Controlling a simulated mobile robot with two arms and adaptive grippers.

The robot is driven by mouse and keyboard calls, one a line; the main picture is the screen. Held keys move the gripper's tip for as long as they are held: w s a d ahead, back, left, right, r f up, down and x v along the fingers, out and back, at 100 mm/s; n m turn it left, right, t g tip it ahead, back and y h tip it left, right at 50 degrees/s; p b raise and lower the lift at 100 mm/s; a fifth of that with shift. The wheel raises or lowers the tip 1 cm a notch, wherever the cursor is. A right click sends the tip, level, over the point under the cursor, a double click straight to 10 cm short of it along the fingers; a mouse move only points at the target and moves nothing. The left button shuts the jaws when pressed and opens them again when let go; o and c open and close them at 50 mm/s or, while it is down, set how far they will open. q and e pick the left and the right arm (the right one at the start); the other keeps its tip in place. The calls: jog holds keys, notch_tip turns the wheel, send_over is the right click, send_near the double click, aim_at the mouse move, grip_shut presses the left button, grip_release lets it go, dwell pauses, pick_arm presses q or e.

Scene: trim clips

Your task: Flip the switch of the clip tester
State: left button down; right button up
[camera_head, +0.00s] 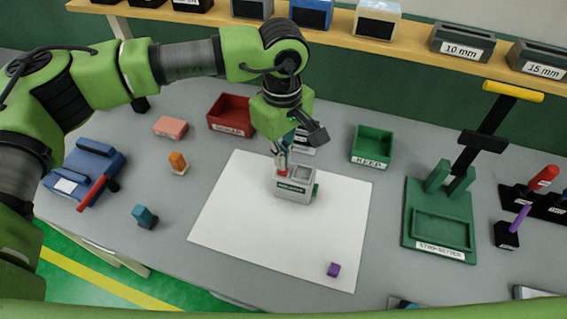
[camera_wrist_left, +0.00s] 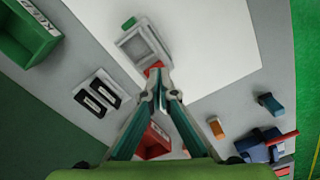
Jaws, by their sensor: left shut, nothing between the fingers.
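The clip tester (camera_head: 295,191) is a small pale grey box with a green label on its front, standing on the white sheet. It also shows in the left wrist view (camera_wrist_left: 133,49). Its red switch (camera_head: 282,172) is at the tester's left side and shows as a red patch (camera_wrist_left: 154,67) just beyond my fingertips in the wrist view. My left gripper (camera_head: 281,159) points down, shut and empty, with its tips right at the red switch. I cannot tell whether they touch it. The fingers partly hide the switch. My right gripper is out of view.
A red bin (camera_head: 230,113) and a green bin (camera_head: 372,145) stand behind the white sheet (camera_head: 240,225). A green press-like fixture (camera_head: 440,220) stands right. Blue and orange pieces are at left.

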pick_arm(q)
jog(key=shift+r+p, duration=0.65)
jog(key=shift+r, duration=1.7)
